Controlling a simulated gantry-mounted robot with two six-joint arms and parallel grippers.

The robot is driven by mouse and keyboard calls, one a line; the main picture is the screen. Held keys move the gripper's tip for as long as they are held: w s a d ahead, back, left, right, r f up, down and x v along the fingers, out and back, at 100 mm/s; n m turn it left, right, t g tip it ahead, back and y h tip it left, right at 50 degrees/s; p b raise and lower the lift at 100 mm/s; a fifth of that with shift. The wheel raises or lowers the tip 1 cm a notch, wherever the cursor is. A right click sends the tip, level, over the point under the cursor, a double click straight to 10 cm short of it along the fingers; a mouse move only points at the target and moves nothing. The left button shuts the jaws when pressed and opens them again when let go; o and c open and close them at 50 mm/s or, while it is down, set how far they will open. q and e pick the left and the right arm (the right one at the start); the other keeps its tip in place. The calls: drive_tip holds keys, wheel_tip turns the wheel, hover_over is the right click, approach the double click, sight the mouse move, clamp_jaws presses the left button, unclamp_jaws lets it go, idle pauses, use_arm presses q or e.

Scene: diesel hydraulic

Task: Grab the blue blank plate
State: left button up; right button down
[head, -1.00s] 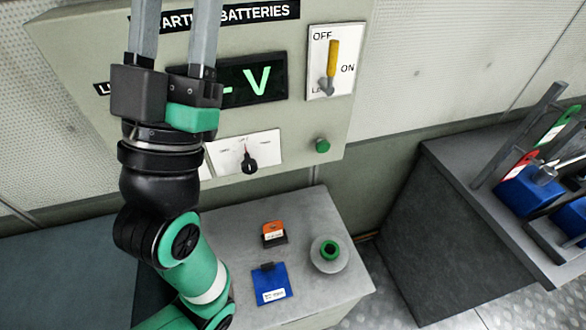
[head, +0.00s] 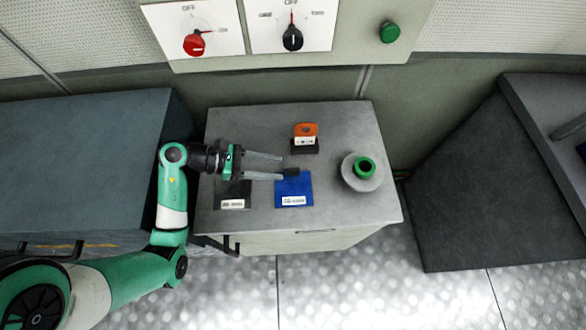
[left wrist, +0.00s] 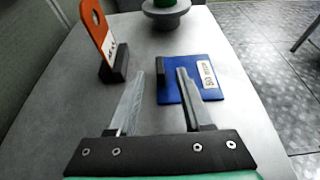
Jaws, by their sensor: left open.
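The blue blank plate (head: 294,190) lies flat on the grey cabinet top, with a white label near its front edge and a dark block at its back edge. It also shows in the left wrist view (left wrist: 191,89). My left gripper (head: 282,167) is open and empty, its fingers pointing right. In the head view one finger reaches the dark block of the plate and the other is farther back. In the left wrist view (left wrist: 160,75) the right finger overlaps the plate; I cannot tell if it touches. My right gripper is out of view.
An orange tag in a dark holder (head: 304,138) stands behind the plate. A green-topped round grey base (head: 362,172) stands to its right. A dark labelled plate (head: 233,194) lies to the left, partly under my gripper. Wall switches (head: 293,38) are behind.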

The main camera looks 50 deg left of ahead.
sight(293, 169)
use_arm(q)
drive_tip(key=x, duration=0.7)
drive_tip(key=shift+w+d+r, duration=0.1)
drive_tip(key=shift+w, duration=0.05)
clamp_jaws()
idle(1.2)
